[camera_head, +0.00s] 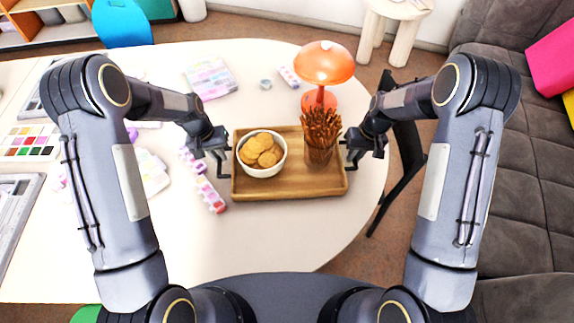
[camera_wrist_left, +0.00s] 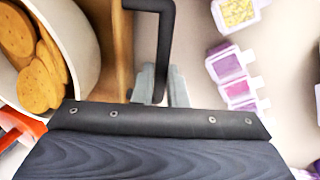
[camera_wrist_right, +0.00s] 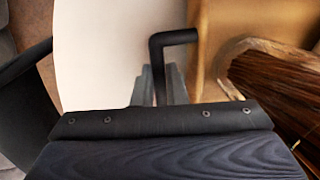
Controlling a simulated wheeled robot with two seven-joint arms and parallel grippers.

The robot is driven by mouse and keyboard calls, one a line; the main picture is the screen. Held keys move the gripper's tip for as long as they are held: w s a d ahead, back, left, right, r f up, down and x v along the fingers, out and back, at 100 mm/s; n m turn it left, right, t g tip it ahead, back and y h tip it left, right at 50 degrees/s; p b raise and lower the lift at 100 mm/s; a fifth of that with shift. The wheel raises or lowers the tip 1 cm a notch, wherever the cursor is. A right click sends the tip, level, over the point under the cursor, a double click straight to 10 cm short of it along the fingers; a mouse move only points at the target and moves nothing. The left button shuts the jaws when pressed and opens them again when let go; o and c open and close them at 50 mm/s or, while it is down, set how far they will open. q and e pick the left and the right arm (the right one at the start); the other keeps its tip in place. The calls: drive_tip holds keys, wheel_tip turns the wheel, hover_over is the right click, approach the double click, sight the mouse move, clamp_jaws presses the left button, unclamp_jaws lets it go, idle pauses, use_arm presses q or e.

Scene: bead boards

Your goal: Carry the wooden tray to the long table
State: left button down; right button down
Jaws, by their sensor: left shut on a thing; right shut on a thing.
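The wooden tray (camera_head: 285,187) is in front of me at the right part of a pale rounded table (camera_head: 270,240). It bears a white bowl (camera_head: 262,172) of round crackers at its left and a glass of pretzel sticks (camera_head: 320,140) at its right. My left gripper (camera_head: 222,160) is shut on the tray's dark left handle, seen in the left wrist view (camera_wrist_left: 160,45). My right gripper (camera_head: 352,152) is shut on the dark right handle, seen in the right wrist view (camera_wrist_right: 165,60). The tray looks level; I cannot tell whether it touches the table.
An orange lamp (camera_head: 325,64) stands just behind the tray. Bead boxes (camera_head: 212,78) and paint palettes (camera_head: 30,142) lie to the left. A dark chair (camera_head: 408,150) and a grey sofa (camera_head: 530,150) are at the right. A white stool (camera_head: 398,10) stands behind.

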use_arm(q)
drive_tip(key=shift+f, duration=0.4)
use_arm(e)
drive_tip(key=shift+f, duration=0.4)
use_arm(q)
drive_tip(key=c, duration=1.8)
unclamp_jaws()
drive_tip(key=shift+f, duration=0.15)
drive_tip(key=shift+c, duration=0.2)
use_arm(e)
drive_tip(key=c, duration=1.8)
unclamp_jaws()
drive_tip(key=shift+f, duration=0.15)
drive_tip(key=shift+c, duration=0.2)
use_arm(q)
drive_tip(key=o, duration=0.4)
use_arm(e)
drive_tip(key=o, duration=0.4)
